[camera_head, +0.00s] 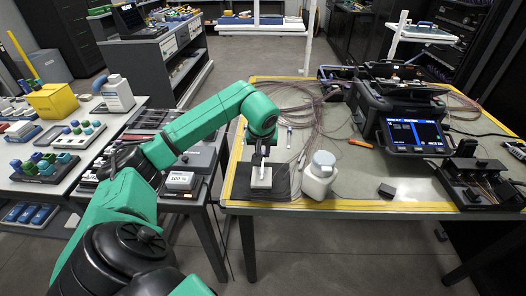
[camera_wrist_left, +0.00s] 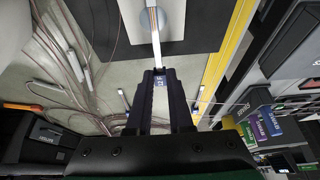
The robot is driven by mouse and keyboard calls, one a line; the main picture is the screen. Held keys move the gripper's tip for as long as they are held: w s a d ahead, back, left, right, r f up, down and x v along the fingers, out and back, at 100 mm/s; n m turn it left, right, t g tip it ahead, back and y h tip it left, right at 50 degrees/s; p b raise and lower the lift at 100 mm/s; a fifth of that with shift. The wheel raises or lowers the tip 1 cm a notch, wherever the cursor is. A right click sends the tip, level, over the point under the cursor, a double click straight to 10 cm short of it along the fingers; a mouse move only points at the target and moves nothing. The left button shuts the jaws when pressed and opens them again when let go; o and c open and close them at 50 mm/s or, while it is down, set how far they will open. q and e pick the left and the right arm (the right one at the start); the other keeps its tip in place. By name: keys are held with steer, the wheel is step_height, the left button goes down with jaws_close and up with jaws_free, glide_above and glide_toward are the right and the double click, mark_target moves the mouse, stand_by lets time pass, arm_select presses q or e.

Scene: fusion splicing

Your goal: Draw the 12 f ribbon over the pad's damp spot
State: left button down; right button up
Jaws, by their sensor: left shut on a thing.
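The pad (camera_head: 261,177) is a small pale block on a dark mat (camera_head: 240,184) at the near left of the work table. My left gripper (camera_head: 262,160) points down just above it. In the left wrist view the gripper (camera_wrist_left: 160,76) is shut on the end of the 12 f ribbon, where a small label (camera_wrist_left: 160,82) shows between the fingers. The ribbon (camera_wrist_left: 154,30) runs from the fingertips over the white pad (camera_wrist_left: 135,12), with coloured fibres at its far part. My right gripper is out of view.
A white bottle (camera_head: 319,178) stands close right of the mat. Loose fibre coils (camera_head: 300,110) lie behind. The splicer (camera_head: 385,105) with a lit screen (camera_head: 415,134) and a black holder (camera_head: 475,180) stand to the right. The table's front edge (camera_head: 350,206) is yellow-taped.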

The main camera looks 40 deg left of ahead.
arm_select(q)
steer(key=shift+w+a, duration=0.15)
steer(key=shift+w+a+f+p, duration=0.15)
steer(key=shift+w+a+p, duration=0.15)
steer(key=shift+w+p, duration=0.15)
stand_by(0.3)
steer(key=shift+w+a, duration=0.1)
steer(key=shift+a, duration=0.05)
steer(key=shift+w+a, duration=0.1)
steer(key=shift+w, duration=0.05)
steer(key=shift+w+a+p, duration=0.25)
steer(key=shift+w+p, duration=0.1)
steer(key=shift+p, duration=0.2)
steer(key=shift+w+a, duration=0.15)
